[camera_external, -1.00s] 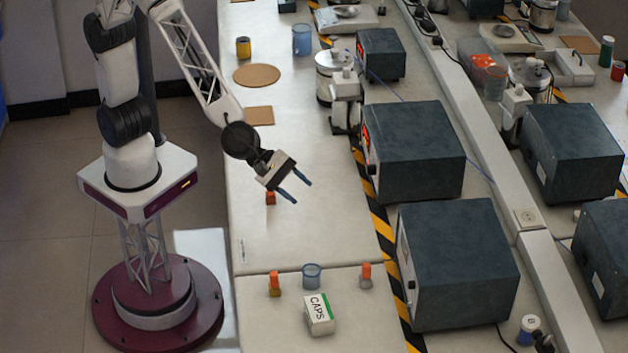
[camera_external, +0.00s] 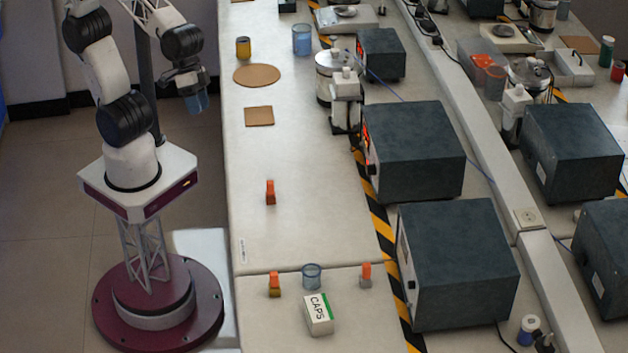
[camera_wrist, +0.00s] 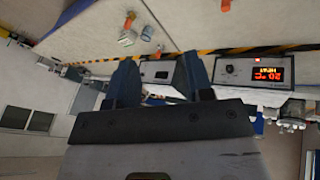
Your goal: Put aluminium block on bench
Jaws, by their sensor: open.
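A small grey block with an orange top, which looks like the aluminium block (camera_external: 366,277), stands upright on the near section of the pale bench (camera_external: 310,220), to the right of a clear blue-tinted beaker (camera_external: 311,276). My gripper (camera_external: 197,102) is open and empty. It hangs in the air left of the bench, over the floor side, well away from the block. In the wrist view my two dark blue fingers (camera_wrist: 158,75) are spread with nothing between them. Small orange-topped items show on the bench there, too small to tell apart.
A yellowish block with an orange top (camera_external: 275,285) and a white CAPS box (camera_external: 319,314) stand near the beaker. An all-orange-looking block (camera_external: 270,192) stands farther back. Large dark instruments (camera_external: 415,150) line the right side beyond striped tape.

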